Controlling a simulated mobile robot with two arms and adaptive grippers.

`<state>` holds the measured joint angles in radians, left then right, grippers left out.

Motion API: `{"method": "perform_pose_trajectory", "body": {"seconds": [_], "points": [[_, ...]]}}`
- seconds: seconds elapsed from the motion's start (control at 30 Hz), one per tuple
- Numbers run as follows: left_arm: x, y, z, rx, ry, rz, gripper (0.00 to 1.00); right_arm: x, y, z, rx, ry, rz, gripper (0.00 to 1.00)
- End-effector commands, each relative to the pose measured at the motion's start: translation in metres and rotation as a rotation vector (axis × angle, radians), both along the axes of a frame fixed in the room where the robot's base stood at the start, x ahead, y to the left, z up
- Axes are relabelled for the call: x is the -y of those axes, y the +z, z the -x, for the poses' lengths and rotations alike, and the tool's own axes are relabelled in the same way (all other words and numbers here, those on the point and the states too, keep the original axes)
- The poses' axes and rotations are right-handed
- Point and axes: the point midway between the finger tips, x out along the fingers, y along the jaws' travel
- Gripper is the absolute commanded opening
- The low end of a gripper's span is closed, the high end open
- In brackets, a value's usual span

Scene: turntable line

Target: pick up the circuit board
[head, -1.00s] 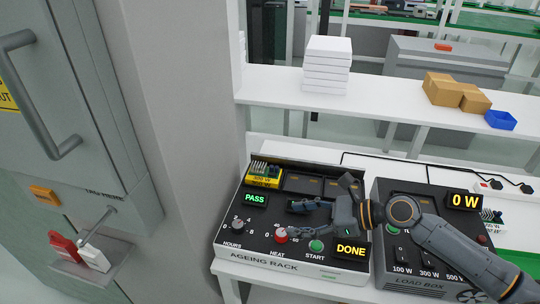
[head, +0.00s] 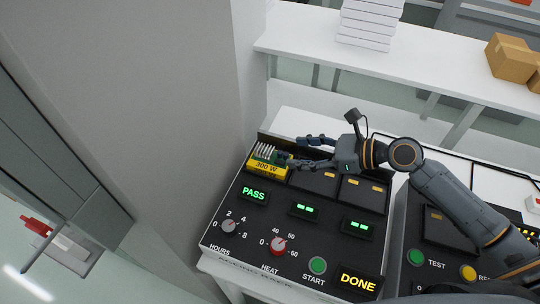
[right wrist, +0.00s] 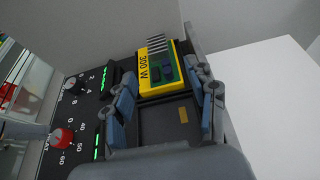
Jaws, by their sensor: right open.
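The circuit board (head: 268,162), green with a yellow "300 W" front and a pale finned part, sits in the far left slot of the ageing rack (head: 222,240). In the right wrist view the circuit board (right wrist: 156,72) lies just beyond the fingertips. My right gripper (head: 296,150) is open and reaches in from the right at the board's right side. Its fingers (right wrist: 166,92) are spread in the right wrist view, with no thing held between them. Part of the board is hidden by a finger in the head view. My left gripper is not in view.
The rack front has a green PASS display (head: 254,194), two knobs, a START button (head: 317,265) and a DONE display (head: 357,281). The load box (head: 440,262) stands to the right. A white shelf (head: 400,62) with white boxes (head: 370,22) is behind.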

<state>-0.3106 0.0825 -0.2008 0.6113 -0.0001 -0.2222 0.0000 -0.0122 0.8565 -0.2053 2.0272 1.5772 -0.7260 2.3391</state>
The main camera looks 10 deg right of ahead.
Motion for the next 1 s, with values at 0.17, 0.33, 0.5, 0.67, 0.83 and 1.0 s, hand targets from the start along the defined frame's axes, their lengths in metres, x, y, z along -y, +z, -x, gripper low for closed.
{"method": "perform_pose_trajectory", "body": {"seconds": [0.17, 0.33, 0.5, 0.67, 0.83, 1.0], "points": [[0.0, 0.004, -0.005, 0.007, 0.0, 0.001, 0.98, -0.02, -0.009, -0.014, 0.001, -0.001, -0.001, 0.57], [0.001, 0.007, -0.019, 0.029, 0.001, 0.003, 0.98, -0.029, -0.012, -0.019, 0.002, 0.001, 0.0, 0.57], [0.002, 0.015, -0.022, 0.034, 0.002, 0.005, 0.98, -0.051, -0.014, -0.029, 0.002, 0.0, -0.002, 0.57], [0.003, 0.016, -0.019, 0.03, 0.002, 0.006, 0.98, -0.066, -0.024, -0.039, 0.002, -0.001, 0.0, 0.57], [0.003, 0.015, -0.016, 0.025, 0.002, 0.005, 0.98, -0.07, -0.027, -0.041, 0.002, -0.001, 0.002, 0.57], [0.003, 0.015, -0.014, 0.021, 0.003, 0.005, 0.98, -0.069, -0.027, -0.041, 0.002, -0.001, 0.002, 0.48]]}}
